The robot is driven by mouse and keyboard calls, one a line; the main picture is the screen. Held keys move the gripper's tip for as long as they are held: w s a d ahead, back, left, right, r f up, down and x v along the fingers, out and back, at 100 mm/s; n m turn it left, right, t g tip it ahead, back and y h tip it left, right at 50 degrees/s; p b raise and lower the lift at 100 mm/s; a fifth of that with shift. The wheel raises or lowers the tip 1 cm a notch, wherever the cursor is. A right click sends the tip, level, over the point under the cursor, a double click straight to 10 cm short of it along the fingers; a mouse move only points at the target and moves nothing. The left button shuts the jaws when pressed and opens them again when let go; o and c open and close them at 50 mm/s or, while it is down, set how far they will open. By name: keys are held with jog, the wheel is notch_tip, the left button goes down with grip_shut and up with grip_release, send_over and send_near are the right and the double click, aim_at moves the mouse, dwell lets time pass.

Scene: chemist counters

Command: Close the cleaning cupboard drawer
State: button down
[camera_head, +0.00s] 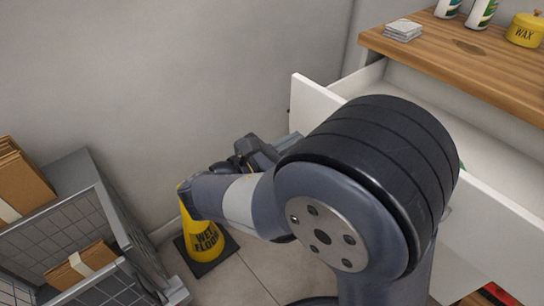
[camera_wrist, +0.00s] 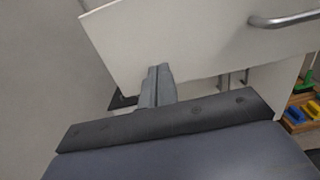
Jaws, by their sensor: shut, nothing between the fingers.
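The cleaning cupboard drawer (camera_head: 486,208) is white and stands pulled open under the wooden top. Its inside shows between its front panel and the counter. In the wrist view its white front panel (camera_wrist: 185,42) fills the upper middle, with a metal bar handle (camera_wrist: 284,20) at the upper right. My gripper (camera_wrist: 157,80) is shut and empty, its fingertips close to the lower edge of the panel, left of the handle. I cannot tell whether they touch it. In the head view my arm hides the middle of the drawer front, and my gripper (camera_head: 293,138) shows only in part.
A wooden counter top (camera_head: 460,62) carries a stack of white tiles (camera_head: 403,30), bottles and a yellow wax tin (camera_head: 525,30). A yellow wet-floor cone (camera_head: 204,240) stands by the wall. A grey wire cage (camera_head: 70,225) with cardboard boxes stands at the left.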

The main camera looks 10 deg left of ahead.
aim_at(309, 131)
jog(key=shift+b+x, duration=0.85)
jog(key=shift+x, duration=1.75)
jog(key=p+x, duration=0.5)
jog(key=x, duration=2)
jog(key=shift+w+d+p, duration=0.2)
jog(key=shift+d+p, duration=0.05)
jog(key=shift+p, duration=0.15)
jog(key=shift+r, duration=0.2)
jog(key=shift+w+r, duration=0.1)
